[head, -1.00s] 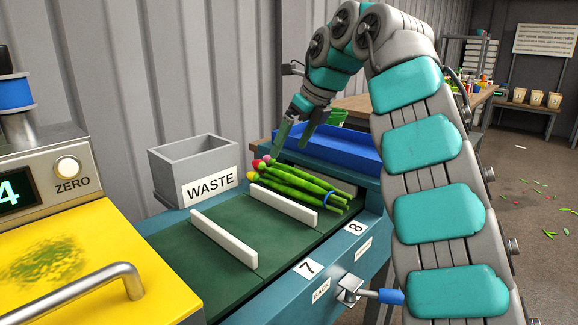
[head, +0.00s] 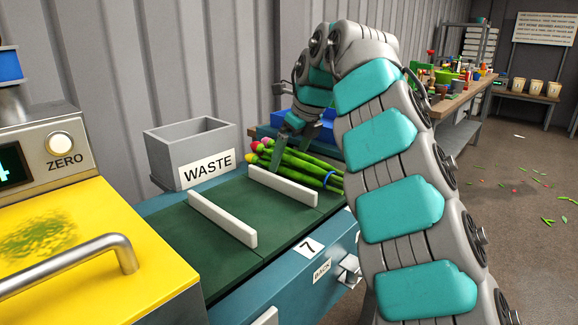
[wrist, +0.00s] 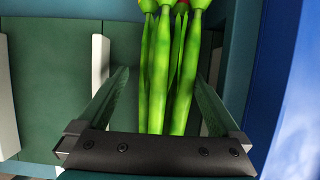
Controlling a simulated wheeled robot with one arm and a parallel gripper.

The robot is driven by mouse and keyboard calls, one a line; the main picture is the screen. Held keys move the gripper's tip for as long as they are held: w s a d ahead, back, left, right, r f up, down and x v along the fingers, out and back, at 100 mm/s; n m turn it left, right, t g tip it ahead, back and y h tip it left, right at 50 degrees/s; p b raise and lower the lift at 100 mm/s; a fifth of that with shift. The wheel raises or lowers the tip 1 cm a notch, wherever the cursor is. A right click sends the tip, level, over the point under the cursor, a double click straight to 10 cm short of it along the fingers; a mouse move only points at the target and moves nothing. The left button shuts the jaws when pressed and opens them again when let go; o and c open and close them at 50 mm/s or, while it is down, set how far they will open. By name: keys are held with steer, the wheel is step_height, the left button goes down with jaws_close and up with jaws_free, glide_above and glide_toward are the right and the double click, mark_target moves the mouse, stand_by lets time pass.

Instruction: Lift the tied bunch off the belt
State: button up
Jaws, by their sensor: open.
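The tied bunch (head: 305,161) of green-stemmed tulips with red, pink and yellow heads lies on the dark green belt (head: 218,258), behind a white divider. A blue tie (head: 329,179) circles its stems near the right end. My gripper (head: 288,152) is open and low over the bunch, near the heads. In the wrist view, the green stems (wrist: 168,75) run between the two spread fingers of my gripper (wrist: 163,80), with a gap on each side. The tie is not visible there. I cannot tell how far the fingertips are above the belt.
White dividers (head: 222,218) stand up from the belt. The grey WASTE bin (head: 165,157) stands behind the belt. A blue tray (head: 322,132) is beyond the bunch. The yellow machine with a handle (head: 85,265) fills the lower left.

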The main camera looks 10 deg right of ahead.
steer(key=c, duration=1.5)
steer(key=shift+r, duration=0.15)
steer(key=shift+c, duration=0.2)
